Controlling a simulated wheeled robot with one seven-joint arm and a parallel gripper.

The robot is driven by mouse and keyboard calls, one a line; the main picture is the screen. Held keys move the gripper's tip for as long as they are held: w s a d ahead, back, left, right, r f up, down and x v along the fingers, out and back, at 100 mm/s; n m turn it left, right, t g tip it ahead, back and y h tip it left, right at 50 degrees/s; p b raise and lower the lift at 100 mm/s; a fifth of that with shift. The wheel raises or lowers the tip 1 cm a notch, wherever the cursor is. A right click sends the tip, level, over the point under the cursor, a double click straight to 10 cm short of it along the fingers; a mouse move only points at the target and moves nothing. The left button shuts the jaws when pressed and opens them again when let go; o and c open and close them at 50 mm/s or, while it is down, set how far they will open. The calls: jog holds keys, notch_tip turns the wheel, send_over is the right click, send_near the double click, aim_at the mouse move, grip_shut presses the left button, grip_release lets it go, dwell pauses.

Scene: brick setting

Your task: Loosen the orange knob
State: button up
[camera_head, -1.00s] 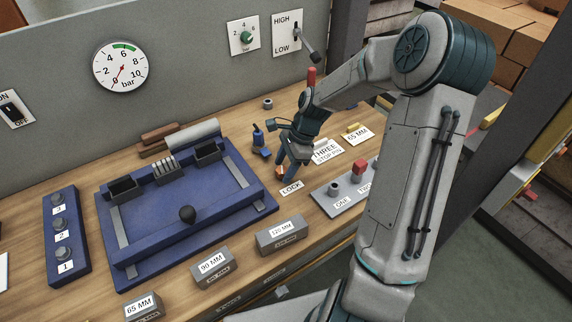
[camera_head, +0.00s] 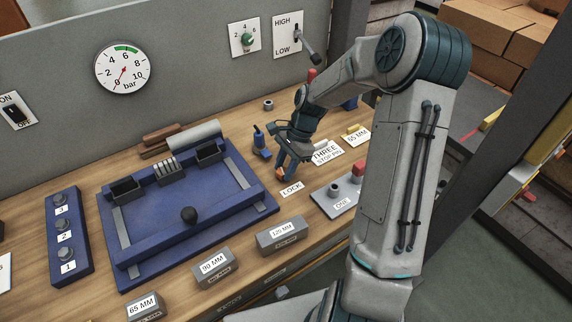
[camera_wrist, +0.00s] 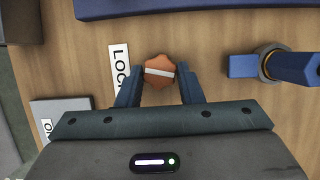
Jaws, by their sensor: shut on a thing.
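The orange knob (camera_wrist: 159,71) shows in the wrist view as a lobed disc with a pale bar across its top. It stands on the wooden bench next to the LOCK label (camera_wrist: 120,75). My gripper (camera_wrist: 160,88) is shut on the knob, with one dark blue finger on each side of it. In the head view my gripper (camera_head: 283,172) reaches down to the bench at the LOCK label (camera_head: 291,189), and only a small part of the orange knob (camera_head: 281,173) shows between the fingers.
A blue clamp-like fixture (camera_head: 261,143) stands close behind my gripper. The large blue tray fixture (camera_head: 262,204) lies to the left. A grey plate (camera_head: 327,196) with a red-topped peg is at the right. Grey length blocks, including 120 MM (camera_head: 281,236), stand in front.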

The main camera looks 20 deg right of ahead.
jog(key=n, duration=0.1)
jog(key=n+g, duration=0.1)
jog(key=n, duration=0.2)
jog(key=shift+w+a+r+n+h+p, duration=0.1)
jog(key=shift+w+n+h+p, duration=0.2)
jog(key=shift+h, duration=0.1)
jog(key=n+h, duration=0.1)
jog(key=n, duration=0.1)
jog(key=n+g, duration=0.1)
jog(key=n, duration=0.2)
jog(key=shift+w+a+n+g+h, duration=0.2)
jog(key=shift+n+g+h, duration=0.1)
jog(key=shift+h, duration=0.1)
jog(key=n+h, duration=0.1)
jog(key=n, duration=0.1)
jog(key=n+h, duration=0.1)
jog(key=n, duration=0.2)
jog(key=shift+a, duration=0.2)
jog(key=shift+a+n+h+b, duration=0.15)
jog(key=shift+n+h+b, duration=0.5)
jog(key=shift+n, duration=1.85)
jog(key=shift+h, duration=0.25)
jog(key=o, duration=1)
jog(key=shift+s, duration=0.1)
jog(key=shift+c, duration=0.2)
jog(key=v, duration=1.3)
jog(key=shift+r, duration=0.35)
